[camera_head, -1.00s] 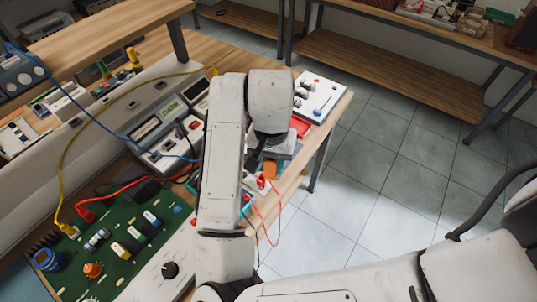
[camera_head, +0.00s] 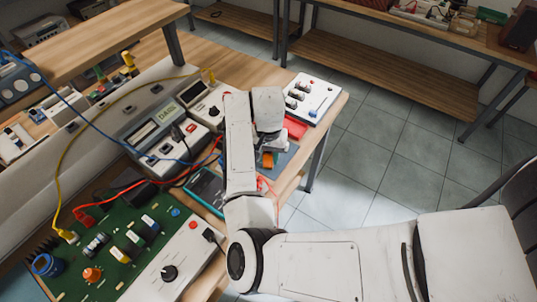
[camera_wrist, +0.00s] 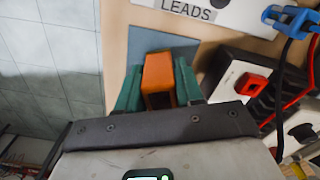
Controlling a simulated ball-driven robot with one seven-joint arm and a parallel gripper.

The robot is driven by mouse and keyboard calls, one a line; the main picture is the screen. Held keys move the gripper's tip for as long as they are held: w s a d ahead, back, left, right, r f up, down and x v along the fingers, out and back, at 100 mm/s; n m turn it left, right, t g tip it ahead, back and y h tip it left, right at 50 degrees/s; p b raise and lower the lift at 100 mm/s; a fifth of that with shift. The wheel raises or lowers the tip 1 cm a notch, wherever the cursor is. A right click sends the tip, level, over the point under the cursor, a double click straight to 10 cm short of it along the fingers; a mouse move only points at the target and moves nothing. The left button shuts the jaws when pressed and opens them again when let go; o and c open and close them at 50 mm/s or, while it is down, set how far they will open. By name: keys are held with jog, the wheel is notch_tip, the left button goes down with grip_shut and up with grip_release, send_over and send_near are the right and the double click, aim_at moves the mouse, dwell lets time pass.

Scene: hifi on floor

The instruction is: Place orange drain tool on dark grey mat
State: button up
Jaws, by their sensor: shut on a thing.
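The orange drain tool (camera_wrist: 160,78) is a small, blocky orange piece with a hollow near face. My gripper (camera_wrist: 158,88) is shut on it, with one green finger on each side. In the head view the tool (camera_head: 268,160) shows just below the end of my arm, and most of my gripper is hidden there. The dark grey mat (camera_wrist: 146,42) looks blue-grey and lies on the wooden bench behind and beneath the tool in the wrist view. Part of the mat (camera_head: 286,157) shows beside the tool in the head view. I cannot tell whether tool and mat touch.
A white panel marked LEADS (camera_wrist: 205,12) lies beyond the mat. A red tray (camera_head: 295,128) and a white board (camera_head: 312,98) are farther back. Meters (camera_head: 165,130) with cables and a green circuit board (camera_head: 105,245) fill the left. The bench edge is close on the right.

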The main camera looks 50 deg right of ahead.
jog(key=shift+f, duration=0.25)
jog(key=shift+f, duration=0.15)
jog(key=o, duration=1)
notch_tip(320, 180, up, 12)
jog(key=shift+r+b, duration=0.15)
jog(key=shift+b, duration=0.35)
jog(key=s+d+f+n+t+h, duration=0.1)
jog(key=s+d+f+n+h, duration=0.3)
jog(key=s, duration=0.3)
jog(key=s+a+f+n+y, duration=0.1)
jog(key=s+a+f+n, duration=0.2)
jog(key=s+a, duration=0.1)
jog(key=s+a+f+n+y, duration=0.1)
jog(key=s+a+f+n, duration=0.1)
jog(key=a, duration=0.5)
jog(key=s+a+f+n+y, duration=0.1)
jog(key=s+a+f+n, duration=0.2)
jog(key=s+a, duration=0.3)
jog(key=shift+s+a+f+n+y, duration=0.1)
jog(key=shift+s+f+n+y, duration=0.2)
jog(key=shift+s+f+y, duration=0.25)
jog(key=shift+f, duration=0.1)
